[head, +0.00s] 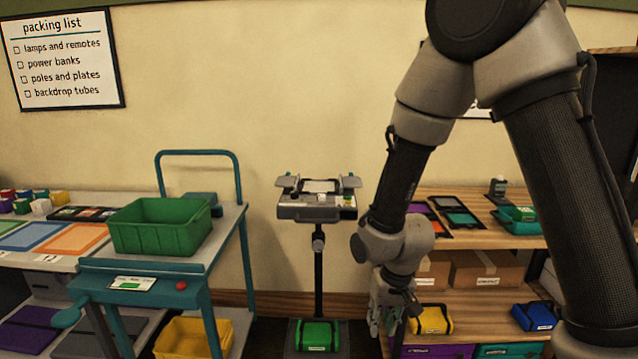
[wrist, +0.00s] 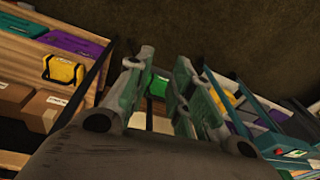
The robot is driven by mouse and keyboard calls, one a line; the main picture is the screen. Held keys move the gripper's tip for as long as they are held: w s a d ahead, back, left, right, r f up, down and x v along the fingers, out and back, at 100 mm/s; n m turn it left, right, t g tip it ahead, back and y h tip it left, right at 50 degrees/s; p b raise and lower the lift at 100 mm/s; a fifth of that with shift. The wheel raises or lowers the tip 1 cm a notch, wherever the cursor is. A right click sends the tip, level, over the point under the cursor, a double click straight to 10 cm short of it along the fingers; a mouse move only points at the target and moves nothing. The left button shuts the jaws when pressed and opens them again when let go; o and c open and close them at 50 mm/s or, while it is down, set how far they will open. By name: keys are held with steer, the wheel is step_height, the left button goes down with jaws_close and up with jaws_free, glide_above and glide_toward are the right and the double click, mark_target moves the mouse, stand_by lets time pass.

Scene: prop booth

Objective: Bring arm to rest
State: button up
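My arm reaches down from the top right of the head view, bent at the elbow. My gripper (head: 385,322) hangs pointing down in front of the right-hand shelf. It also shows in the wrist view (wrist: 164,62), with its two fingers apart and nothing between them. A green bag (head: 317,336) rests on the base below the stand, and in the wrist view it (wrist: 158,85) shows beyond the gap between the fingers, well away from them.
A wooden shelf (head: 480,240) with boxes, a yellow bag (head: 431,319) and a blue bag (head: 534,316) stands at the right. A teal cart (head: 130,280) with a green crate (head: 160,226) stands left. A stand (head: 318,262) holding a tray-like device is between them.

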steer(key=s+d+r+t, duration=0.1)
steer(key=s+d+r, duration=0.4)
steer(key=d+r, duration=0.2)
steer(key=s+d+r+t, duration=0.1)
steer(key=s+d+r, duration=0.3)
steer(key=d+r, duration=0.3)
steer(key=s+d+r+m+t+h, duration=0.1)
steer(key=s+d+r, duration=0.4)
steer(key=r, duration=0.9)
steer(key=d, duration=0.3)
steer(key=shift+s+r, duration=0.35)
steer(key=shift+r, duration=0.05)
steer(key=shift+d, duration=0.1)
stand_by(0.3)
